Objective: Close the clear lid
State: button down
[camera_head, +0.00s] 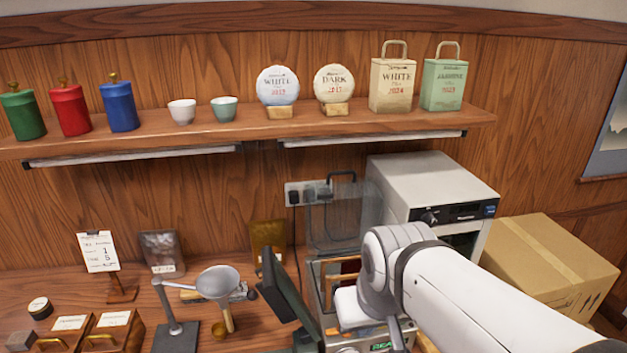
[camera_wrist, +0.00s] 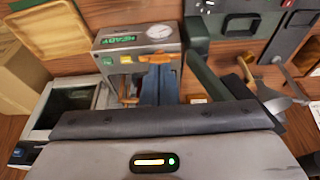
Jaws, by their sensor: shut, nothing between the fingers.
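The clear lid (camera_head: 335,228) stands raised and roughly upright at the back of a small metal machine (camera_head: 335,329), in front of the wall outlet. It is see-through with a thin pale outline; its right side is partly hidden by my arm. The machine also shows in the wrist view (camera_wrist: 112,42), with a green READY sign and a round gauge. My gripper (camera_wrist: 159,64) is shut and empty, its slim fingers pointing over the machine. In the head view my white arm hides the fingers and much of the machine. I cannot make out the lid in the wrist view.
A white oven-like box (camera_head: 415,185) stands behind right, with a cardboard box (camera_head: 545,262) beside it. A dark green press-like device (camera_head: 290,298) stands close left of the machine. A funnel stand (camera_head: 178,330) is further left. A shelf (camera_head: 250,128) with tea goods runs above.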

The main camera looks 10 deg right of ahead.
jog(key=w+r+p, duration=0.2)
jog(key=w+r, duration=0.6)
jog(key=w, duration=0.4)
jog(key=t+p, duration=0.2)
send_near(325, 197)
jog(key=w+f+p, duration=0.1)
jog(key=w+f, duration=0.1)
jog(key=f, duration=0.1)
jog(key=w+f+p, duration=0.1)
jog(key=w+f, duration=0.2)
jog(key=shift+w+d+f+p, duration=0.1)
jog(key=shift+w+d+p, duration=0.05)
jog(key=shift+w+p, duration=0.15)
jog(key=shift+f, duration=0.1)
